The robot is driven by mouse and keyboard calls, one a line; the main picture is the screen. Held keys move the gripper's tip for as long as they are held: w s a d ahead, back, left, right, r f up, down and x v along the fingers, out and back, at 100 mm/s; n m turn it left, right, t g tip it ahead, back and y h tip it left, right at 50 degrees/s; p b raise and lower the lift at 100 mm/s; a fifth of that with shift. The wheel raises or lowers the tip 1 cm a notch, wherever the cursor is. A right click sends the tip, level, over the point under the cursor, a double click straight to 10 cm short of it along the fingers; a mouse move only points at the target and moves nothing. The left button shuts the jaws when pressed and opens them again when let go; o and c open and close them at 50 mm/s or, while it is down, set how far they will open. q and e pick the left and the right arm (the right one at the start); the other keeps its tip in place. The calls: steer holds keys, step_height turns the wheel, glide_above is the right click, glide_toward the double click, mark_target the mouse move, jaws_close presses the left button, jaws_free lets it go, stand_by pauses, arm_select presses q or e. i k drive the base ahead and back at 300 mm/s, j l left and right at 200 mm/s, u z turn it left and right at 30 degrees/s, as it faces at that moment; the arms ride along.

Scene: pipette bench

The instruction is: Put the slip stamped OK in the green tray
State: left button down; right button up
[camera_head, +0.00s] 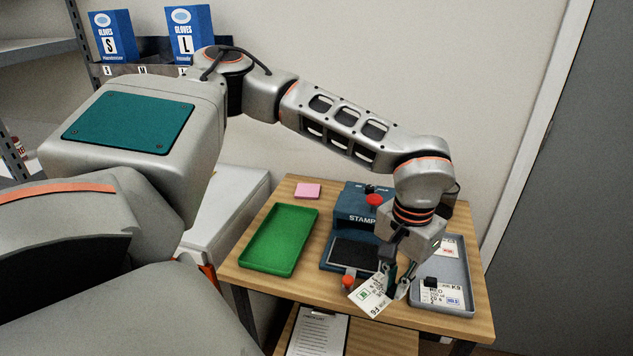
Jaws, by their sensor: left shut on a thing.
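My left gripper (390,284) points down at the front of the wooden table and is shut on a white slip (372,301). The slip is tilted and held over the front edge of the table, with a small green stamp mark on it; the mark is too small to read. The green tray (279,240) is empty and lies on the left of the table, left of my gripper. A slip with a blue mark (440,296) lies in the grey tray (460,275). Another slip with a red mark (447,247) lies further back there. My right gripper is not in view.
A blue stamp station (352,205) with red knobs and a dark pad (353,254) stands between the trays. A pink pad (307,190) lies at the back left. A clipboard (317,334) is below the front edge. Glove boxes (189,30) stand far left.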

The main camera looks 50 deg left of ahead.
mark_target(278, 245)
steer(key=j+u, duration=0.1)
steer(key=u, duration=0.9)
steer(key=i+j+u, duration=0.15)
steer(key=i+j, duration=0.15)
steer(key=i, duration=0.2)
